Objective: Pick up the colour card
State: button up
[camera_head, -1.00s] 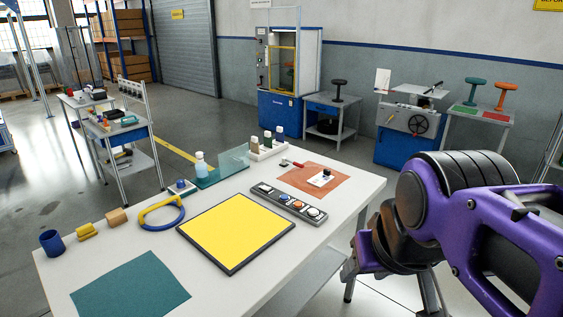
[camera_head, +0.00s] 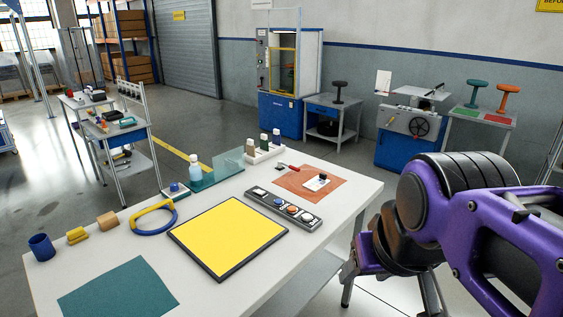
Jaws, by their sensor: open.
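A small white card (camera_head: 313,186) lies on the orange-red mat (camera_head: 295,188) at the far right part of the white table, with a small dark object on it. I cannot tell for sure whether it is the colour card. Several white-capped bottles stand in a white holder (camera_head: 266,155) behind the mat. My purple and black arm fills the right side of the picture, off the table's right edge.
The white table (camera_head: 225,297) also bears a yellow panel (camera_head: 228,235), a button strip (camera_head: 284,208), a teal mat (camera_head: 118,290), a blue cup (camera_head: 41,247) and a yellow-blue ring handle (camera_head: 154,217). Side tables and machines stand behind.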

aim_at(318, 182)
jog(key=i+l, duration=0.15)
jog(key=l, duration=0.25)
jog(key=i+l, duration=0.15)
jog(key=l, duration=0.25)
jog(key=i+l+u, duration=0.1)
jog(key=l, duration=0.25)
jog(key=i+l, duration=0.2)
jog(key=l, duration=0.2)
jog(key=i+l+u, duration=0.1)
jog(key=l, duration=0.3)
jog(key=i+l, duration=0.2)
jog(key=l, duration=0.25)
